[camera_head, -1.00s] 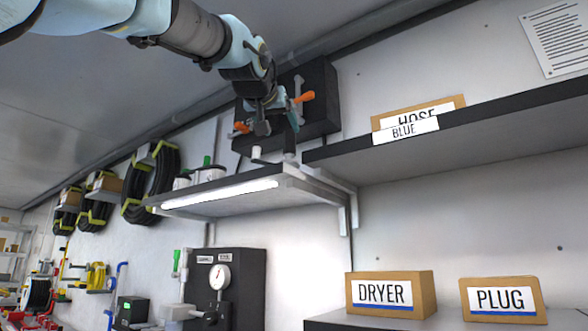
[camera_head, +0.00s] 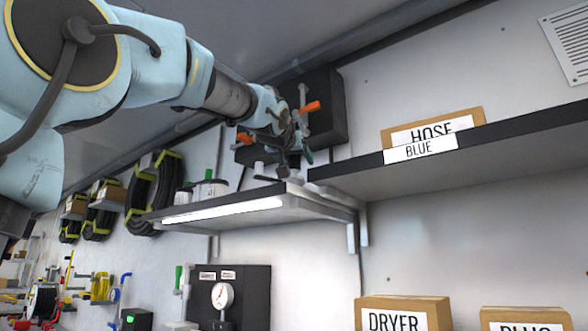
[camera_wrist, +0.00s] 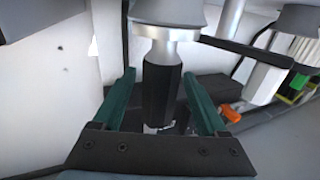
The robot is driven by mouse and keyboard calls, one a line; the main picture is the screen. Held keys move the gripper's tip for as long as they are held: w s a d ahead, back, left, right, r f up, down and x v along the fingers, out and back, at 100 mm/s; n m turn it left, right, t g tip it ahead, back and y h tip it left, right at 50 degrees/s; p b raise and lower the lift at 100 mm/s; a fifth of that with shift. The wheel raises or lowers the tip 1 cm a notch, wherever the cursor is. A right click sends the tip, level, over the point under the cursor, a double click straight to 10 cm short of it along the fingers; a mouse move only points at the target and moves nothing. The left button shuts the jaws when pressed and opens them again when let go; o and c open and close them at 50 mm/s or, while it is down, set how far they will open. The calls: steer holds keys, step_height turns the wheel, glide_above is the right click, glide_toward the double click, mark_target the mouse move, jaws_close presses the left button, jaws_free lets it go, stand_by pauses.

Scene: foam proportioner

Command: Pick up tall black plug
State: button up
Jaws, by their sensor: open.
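The tall black plug (camera_wrist: 162,92) shows in the wrist view as a dark faceted body with a silver collar and a wide grey end. My gripper (camera_wrist: 159,76) is open, with one green finger on each side of the black body. A small gap shows between the plug and each finger, so I see no grip. In the head view my gripper (camera_head: 287,152) is low over the right end of the lit shelf (camera_head: 240,210). There the plug is largely hidden by the gripper and hard to tell apart.
Another silver fitting (camera_wrist: 265,80) stands right of the plug in the wrist view. A higher shelf (camera_head: 480,150) with a HOSE box (camera_head: 440,125) is at right.

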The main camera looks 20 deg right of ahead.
steer(key=shift+w+d, duration=0.4)
steer(key=shift+c, duration=0.4)
jaws_close()
